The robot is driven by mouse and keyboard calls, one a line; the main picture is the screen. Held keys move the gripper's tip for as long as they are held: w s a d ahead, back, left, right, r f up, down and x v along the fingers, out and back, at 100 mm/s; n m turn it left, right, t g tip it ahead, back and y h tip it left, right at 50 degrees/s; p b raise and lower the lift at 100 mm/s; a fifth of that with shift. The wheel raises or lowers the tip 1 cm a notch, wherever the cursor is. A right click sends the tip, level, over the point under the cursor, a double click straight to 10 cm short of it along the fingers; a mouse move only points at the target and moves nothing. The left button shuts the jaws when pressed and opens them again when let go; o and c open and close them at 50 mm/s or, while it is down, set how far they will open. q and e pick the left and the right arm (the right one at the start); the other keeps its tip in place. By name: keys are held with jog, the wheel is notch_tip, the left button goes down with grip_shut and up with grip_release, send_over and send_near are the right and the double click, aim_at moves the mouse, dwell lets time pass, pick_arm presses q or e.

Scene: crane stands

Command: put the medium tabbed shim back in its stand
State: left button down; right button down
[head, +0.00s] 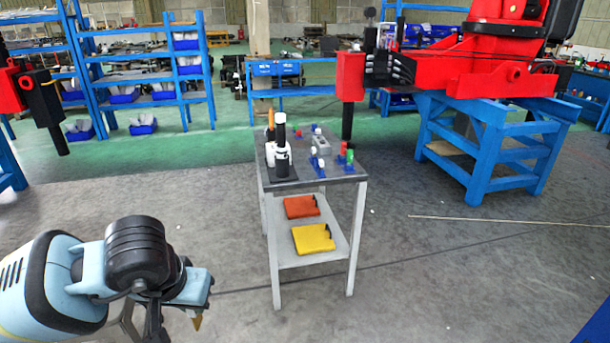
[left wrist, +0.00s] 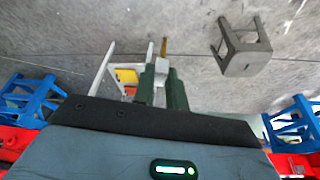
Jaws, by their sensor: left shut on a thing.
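My left gripper (head: 198,312) is at the lower left of the head view, in front of and left of the grey table, well apart from it. In the left wrist view its dark fingers (left wrist: 163,88) are shut on a narrow brass-coloured piece (left wrist: 164,46), which looks like the shim; a pale block (left wrist: 160,74) shows between the fingers. Its small tip (head: 197,322) shows below the gripper in the head view. Small blue, grey, red and green fixtures, including a grey block (head: 319,146), stand on the table top; I cannot tell which is the shim's stand. My right gripper is not in view.
The grey table (head: 300,180) holds black-and-white bottles (head: 282,150) at its left side. Orange (head: 301,206) and yellow (head: 313,238) folded items lie on its lower shelf. A red machine on a blue stand (head: 490,150) is behind right. The floor before the table is clear.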

pick_arm(q)
jog(key=s+d+f, duration=0.1)
jog(key=s+d, duration=0.3)
jog(key=d, duration=0.3)
jog(key=s+d+f, duration=0.2)
jog(key=s+d, duration=0.2)
jog(key=d, duration=0.3)
